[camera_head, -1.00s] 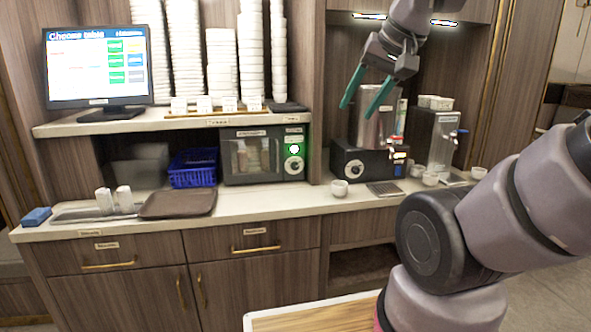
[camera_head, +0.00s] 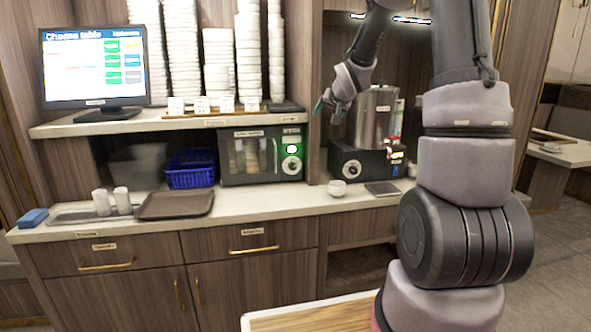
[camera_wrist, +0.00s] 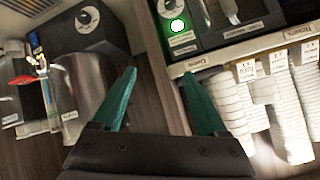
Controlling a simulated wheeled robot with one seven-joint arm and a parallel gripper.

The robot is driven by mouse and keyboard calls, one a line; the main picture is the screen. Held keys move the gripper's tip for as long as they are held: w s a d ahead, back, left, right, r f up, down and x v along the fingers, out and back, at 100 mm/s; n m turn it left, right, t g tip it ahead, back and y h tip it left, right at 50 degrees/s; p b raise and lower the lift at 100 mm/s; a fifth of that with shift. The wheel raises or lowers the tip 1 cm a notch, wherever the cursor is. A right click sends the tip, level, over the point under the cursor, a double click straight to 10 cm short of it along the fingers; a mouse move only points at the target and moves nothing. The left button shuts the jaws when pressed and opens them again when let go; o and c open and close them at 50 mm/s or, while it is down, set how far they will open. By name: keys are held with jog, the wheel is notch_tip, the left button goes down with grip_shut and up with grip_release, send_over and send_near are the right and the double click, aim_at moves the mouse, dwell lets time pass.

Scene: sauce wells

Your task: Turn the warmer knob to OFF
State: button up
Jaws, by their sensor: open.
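The warmer (camera_head: 370,162) is a black box on the counter with a steel pot (camera_head: 374,118) on it. Its round knob (camera_head: 352,168) has a pale dial and sits on the front left. The wrist view is upside down; it shows the knob (camera_wrist: 87,18) at the top and the pot (camera_wrist: 78,88) at left. My gripper (camera_head: 324,104) is open and empty in the air, left of the pot and above the knob's level. In the wrist view its teal fingers (camera_wrist: 158,76) are spread apart, touching nothing. The knob's marking is too small to read.
A microwave (camera_head: 250,156) with a green light and its own knob stands left of the warmer, past a wooden upright. Stacked white cups (camera_head: 218,70) stand on the shelf above.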

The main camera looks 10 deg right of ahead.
jog(key=w+f+t+y, duration=0.1)
jog(key=w+f+y, duration=0.1)
jog(key=w+f, duration=0.75)
jog(key=m+t+y, duration=0.1)
jog(key=t+y, duration=0.1)
jog(key=y, duration=0.1)
send_near(294, 167)
jog(key=x, duration=0.8)
jog(key=shift+w+a+f, duration=0.15)
jog(key=shift+w, duration=0.1)
grip_shut()
